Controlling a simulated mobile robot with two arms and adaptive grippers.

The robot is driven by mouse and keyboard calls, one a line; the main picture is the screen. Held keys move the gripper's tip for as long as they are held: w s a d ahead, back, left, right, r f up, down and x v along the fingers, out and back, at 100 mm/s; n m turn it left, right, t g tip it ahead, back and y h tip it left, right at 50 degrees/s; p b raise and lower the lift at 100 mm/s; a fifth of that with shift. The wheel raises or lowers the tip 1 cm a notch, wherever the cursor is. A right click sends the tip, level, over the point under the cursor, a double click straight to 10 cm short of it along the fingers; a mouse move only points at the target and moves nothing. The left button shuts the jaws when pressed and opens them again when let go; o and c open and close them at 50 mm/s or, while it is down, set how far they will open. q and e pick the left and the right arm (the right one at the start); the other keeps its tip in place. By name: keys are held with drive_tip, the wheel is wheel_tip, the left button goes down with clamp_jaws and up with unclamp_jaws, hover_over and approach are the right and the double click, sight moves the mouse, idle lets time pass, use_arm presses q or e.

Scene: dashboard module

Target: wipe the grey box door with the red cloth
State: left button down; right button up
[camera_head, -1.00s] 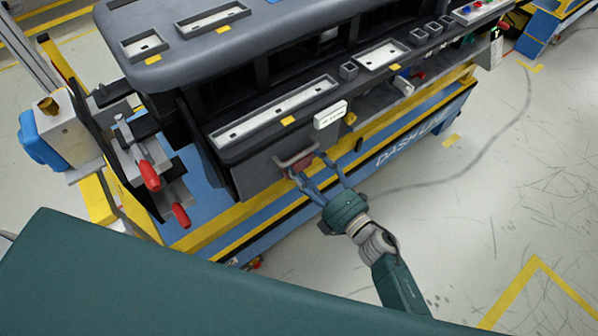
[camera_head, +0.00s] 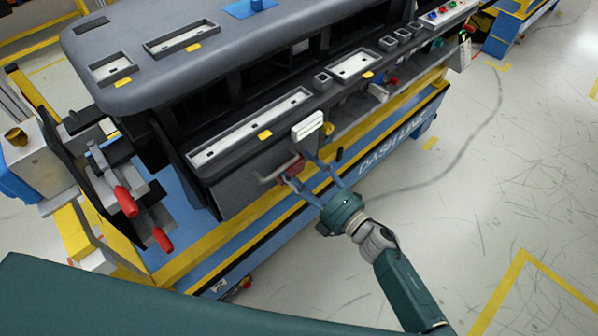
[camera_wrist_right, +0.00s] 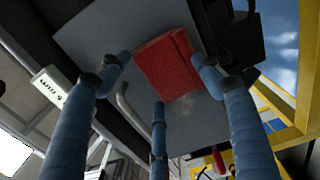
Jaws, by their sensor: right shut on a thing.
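The grey box door (camera_head: 238,192) is the flat panel under the front edge of the dashboard module, with a pale bar handle (camera_head: 266,177). The red cloth (camera_head: 291,166) is at the right part of the door, just right of the handle. My right gripper (camera_head: 298,170) has its fingers around the cloth, shut on it. In the right wrist view the folded cloth (camera_wrist_right: 165,66) lies over the grey door (camera_wrist_right: 100,32), between the blue fingers. A faint pale smudge (camera_wrist_right: 184,107) shows below it; whether the cloth touches the door is unclear. My left gripper is not in view.
A white label block (camera_head: 307,125) sits above the cloth on the module's edge. The yellow and blue stand (camera_head: 390,140) runs below. Red-handled clamps (camera_head: 126,201) stand at the left. The floor (camera_head: 470,215) to the right is clear.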

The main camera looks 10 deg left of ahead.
drive_tip(key=shift+s+a, duration=0.75)
drive_tip(key=shift+s, duration=0.15)
drive_tip(key=shift+s+a, duration=0.7)
drive_tip(key=shift+s, duration=0.2)
drive_tip(key=shift+s+a, duration=0.9)
drive_tip(key=shift+s, duration=0.25)
drive_tip(key=shift+s+a, duration=0.85)
drive_tip(key=shift+s, duration=0.3)
drive_tip(key=shift+d+p, duration=0.1)
drive_tip(key=shift+p, duration=0.2)
drive_tip(key=shift+p+v, duration=0.45)
drive_tip(key=shift+v, duration=2.55)
drive_tip(key=shift+d, duration=0.1)
drive_tip(key=v, duration=0.2)
drive_tip(key=shift+s+d, duration=0.3)
